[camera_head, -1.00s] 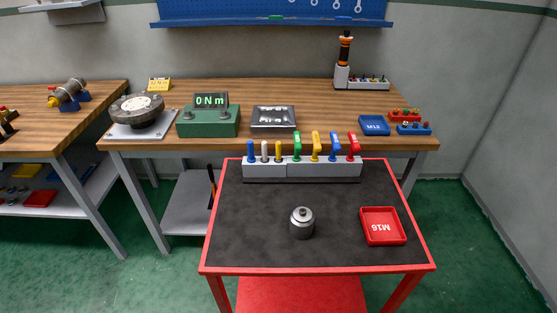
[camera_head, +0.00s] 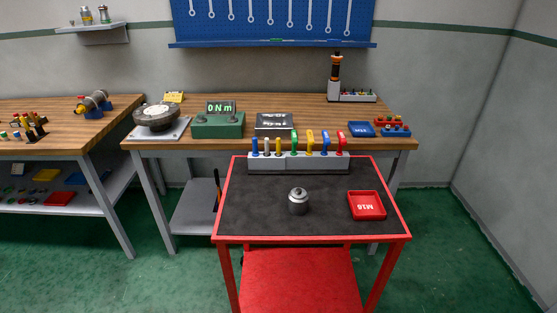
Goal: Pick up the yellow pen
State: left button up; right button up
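A white rack (camera_head: 318,162) stands along the far edge of the red cart's dark top. In its left part stand several slim upright pieces: a blue one (camera_head: 254,147), a white one (camera_head: 266,147) and a yellow one (camera_head: 278,147), which looks like the yellow pen. To the right stand larger bent-topped pieces: green (camera_head: 294,143), yellow (camera_head: 310,140), blue (camera_head: 325,141) and red (camera_head: 341,142). All are upright in the rack. Neither of my grippers is in view.
A wooden bench (camera_head: 290,103) behind holds a green torque display (camera_head: 218,125) and a blue tray (camera_head: 361,129). Open floor lies right.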

aim_at(277, 153)
jog(key=z, duration=2.3)
jog(key=j+z, duration=0.15)
jog(key=z, duration=0.3)
jog(key=k+j, duration=0.25)
jog(key=j, duration=0.2)
jog(key=k+j, duration=0.2)
jog(key=j, duration=0.2)
jog(key=k+j, duration=0.25)
jog(key=j, duration=0.2)
jog(key=k+j, duration=0.25)
jog(key=j, duration=0.15)
jog(key=k+j, duration=0.2)
jog(key=j, duration=0.25)
jog(key=k+j, duration=0.25)
jog(key=j, duration=0.2)
jog(key=k+j, duration=0.25)
jog(key=j, duration=0.15)
jog(key=k+j, duration=0.2)
jog(key=j, duration=0.25)
